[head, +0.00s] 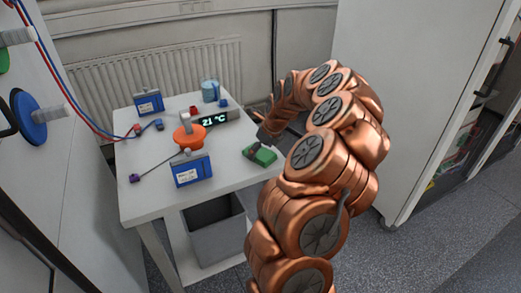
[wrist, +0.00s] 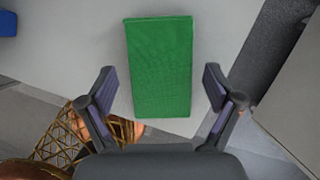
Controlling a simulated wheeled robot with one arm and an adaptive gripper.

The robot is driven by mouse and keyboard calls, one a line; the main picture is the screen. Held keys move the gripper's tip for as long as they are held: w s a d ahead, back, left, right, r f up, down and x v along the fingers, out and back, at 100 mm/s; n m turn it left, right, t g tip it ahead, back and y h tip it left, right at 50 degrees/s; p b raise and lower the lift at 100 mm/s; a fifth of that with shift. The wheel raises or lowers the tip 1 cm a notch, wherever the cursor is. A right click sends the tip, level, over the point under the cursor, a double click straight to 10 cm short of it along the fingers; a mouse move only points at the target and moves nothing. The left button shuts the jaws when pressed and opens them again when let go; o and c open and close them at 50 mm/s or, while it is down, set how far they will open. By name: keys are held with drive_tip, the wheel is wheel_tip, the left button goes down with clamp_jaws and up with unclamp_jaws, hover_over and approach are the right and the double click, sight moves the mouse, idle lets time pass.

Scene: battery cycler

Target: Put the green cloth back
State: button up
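The green cloth (head: 262,154) is a folded, flat rectangular block on the white table, near its front right edge. In the wrist view the cloth (wrist: 160,62) lies lengthwise ahead of my gripper, its near end between the two fingers. My gripper (wrist: 158,73) is open, with a finger apart from the cloth on each side. In the head view my gripper (head: 266,134) is just behind the cloth, partly hidden by my arm. I cannot tell its exact height above the table.
The white table (head: 150,205) also holds blue boxes (head: 193,170) (head: 149,102), an orange round object (head: 188,136), a display reading 21 °C (head: 215,119) and a light-blue cylinder (head: 210,90). A grey bin (head: 213,232) stands below. A white cabinet (head: 405,100) is at right.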

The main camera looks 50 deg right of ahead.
drive_tip(key=shift+r, duration=0.15)
drive_tip(key=b+v, duration=0.1)
drive_tip(key=v, duration=1)
drive_tip(key=shift+s+r+b, duration=0.15)
drive_tip(key=shift+r+b, duration=0.15)
drive_tip(key=shift+r, duration=0.1)
drive_tip(key=s+a+r+n+g+y, duration=0.1)
drive_tip(key=s+a+n, duration=0.1)
drive_tip(key=a+n, duration=0.9)
drive_tip(key=s+a+r+n+g, duration=0.15)
drive_tip(key=a+n, duration=0.55)
drive_tip(key=a, duration=0.9)
drive_tip(key=s+a+f+n+g, duration=0.1)
drive_tip(key=s+a+f+n, duration=0.1)
drive_tip(key=s+n, duration=0.3)
drive_tip(key=s+a+f+n+g, duration=0.1)
drive_tip(key=s+a+f+n, duration=0.1)
drive_tip(key=s+a+n, duration=0.3)
drive_tip(key=s+a+f+n+g+h, duration=0.1)
drive_tip(key=s+a+f+n+g, duration=0.1)
drive_tip(key=s+n, duration=0.5)
drive_tip(key=s+a, duration=0.1)
drive_tip(key=s, duration=0.3)
drive_tip(key=shift+s+a, duration=0.3)
drive_tip(key=shift+s, duration=0.1)
